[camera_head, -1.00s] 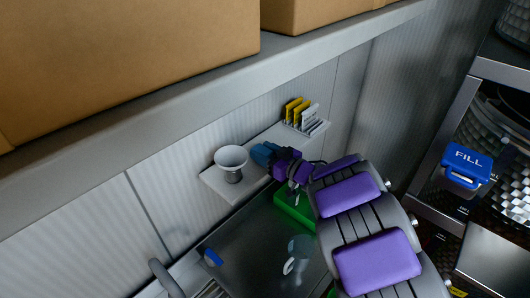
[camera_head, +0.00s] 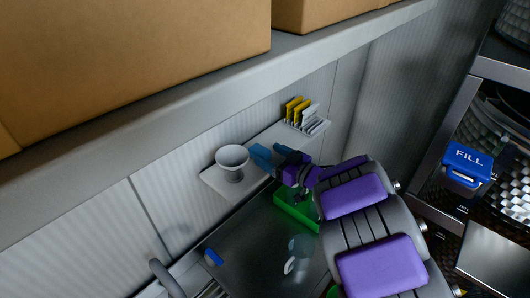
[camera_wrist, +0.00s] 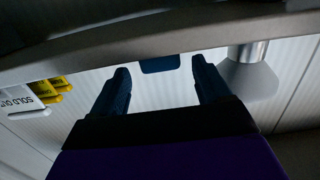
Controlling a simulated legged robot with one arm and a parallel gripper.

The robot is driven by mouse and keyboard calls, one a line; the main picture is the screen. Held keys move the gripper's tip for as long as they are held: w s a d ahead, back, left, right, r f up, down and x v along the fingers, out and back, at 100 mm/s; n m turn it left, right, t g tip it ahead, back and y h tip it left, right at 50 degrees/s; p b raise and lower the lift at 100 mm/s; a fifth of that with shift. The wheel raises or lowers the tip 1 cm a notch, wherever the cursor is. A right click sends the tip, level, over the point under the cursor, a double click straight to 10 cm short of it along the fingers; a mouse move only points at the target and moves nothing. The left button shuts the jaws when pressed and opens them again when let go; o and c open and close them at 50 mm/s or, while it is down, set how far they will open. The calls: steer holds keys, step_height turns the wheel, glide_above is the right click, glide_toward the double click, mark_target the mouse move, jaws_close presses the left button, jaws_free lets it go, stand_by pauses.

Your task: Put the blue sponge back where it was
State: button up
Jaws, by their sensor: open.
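My gripper (camera_head: 266,155), with dark blue fingers, is over the small white wall shelf (camera_head: 212,180), between a white cup and a rack of cards. In the wrist view, which looks upside down, the fingers (camera_wrist: 161,67) are spread apart. The blue sponge (camera_wrist: 160,64) shows as a dark blue block in the gap between the fingertips, at the shelf, with space visible on both sides. In the head view I cannot clearly tell the sponge from the blue fingers.
The white cup (camera_head: 232,161) stands left of my gripper; the card rack (camera_head: 303,116) is to the right. Below are a green tray (camera_head: 291,211), a clear mug (camera_head: 298,253) and a small blue item (camera_head: 213,257). Cardboard boxes (camera_head: 130,60) sit on the shelf above.

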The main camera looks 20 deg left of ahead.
steer(key=v, duration=0.8)
steer(key=shift+d, duration=0.35)
steer(key=shift+s+a, duration=0.1)
